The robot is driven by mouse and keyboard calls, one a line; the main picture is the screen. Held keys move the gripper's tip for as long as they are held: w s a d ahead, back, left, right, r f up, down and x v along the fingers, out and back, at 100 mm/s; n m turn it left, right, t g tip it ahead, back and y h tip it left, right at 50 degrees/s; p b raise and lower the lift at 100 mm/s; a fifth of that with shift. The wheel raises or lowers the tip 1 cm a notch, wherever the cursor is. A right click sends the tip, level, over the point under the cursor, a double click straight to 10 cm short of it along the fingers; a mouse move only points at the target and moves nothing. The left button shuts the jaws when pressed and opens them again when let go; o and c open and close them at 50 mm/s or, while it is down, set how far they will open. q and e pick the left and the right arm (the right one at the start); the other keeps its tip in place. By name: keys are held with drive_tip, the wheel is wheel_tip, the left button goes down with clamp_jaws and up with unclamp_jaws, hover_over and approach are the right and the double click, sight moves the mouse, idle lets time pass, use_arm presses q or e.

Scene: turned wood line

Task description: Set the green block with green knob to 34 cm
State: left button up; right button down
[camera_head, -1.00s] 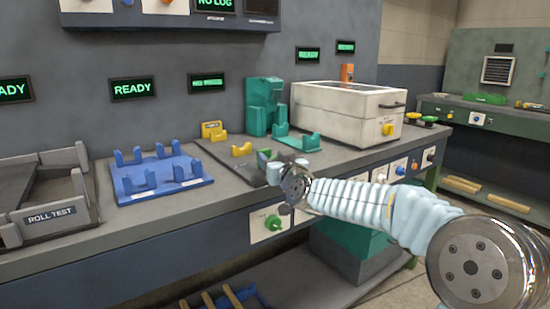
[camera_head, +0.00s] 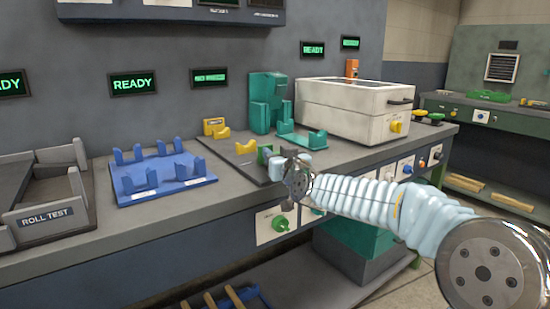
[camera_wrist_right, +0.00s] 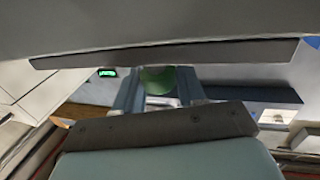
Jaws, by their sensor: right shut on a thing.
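The green block (camera_head: 265,153) stands upright on a dark plate on the bench, just beyond my right gripper, which hides part of it in the head view. My right gripper (camera_head: 289,163) is at the bench's front edge. In the right wrist view a rounded green piece, seemingly the green knob (camera_wrist_right: 160,77), lies between the two fingers (camera_wrist_right: 160,92), which are shut on it. The head view hides this contact. I cannot read a scale or the block's position in centimetres. My left gripper is not in view.
Another green knob (camera_head: 280,223) sits on the bench's front panel, below my right wrist. A blue rack (camera_head: 165,185) stands to the left and a teal cradle (camera_head: 290,138) behind. A white box (camera_head: 345,108) stands at the back right.

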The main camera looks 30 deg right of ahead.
drive_tip(key=shift+s, duration=0.2)
drive_tip(key=c, duration=0.8)
unclamp_jaws()
drive_tip(key=shift+w, duration=0.1)
drive_tip(key=shift+s, duration=0.45)
drive_tip(key=s+b, duration=0.1)
drive_tip(key=s, duration=0.3)
drive_tip(key=s+a+b, duration=0.1)
drive_tip(key=s, duration=0.3)
drive_tip(key=s+a+b, duration=0.1)
drive_tip(key=s, duration=0.3)
drive_tip(key=shift+s+a, duration=0.25)
drive_tip(key=shift+s, duration=0.1)
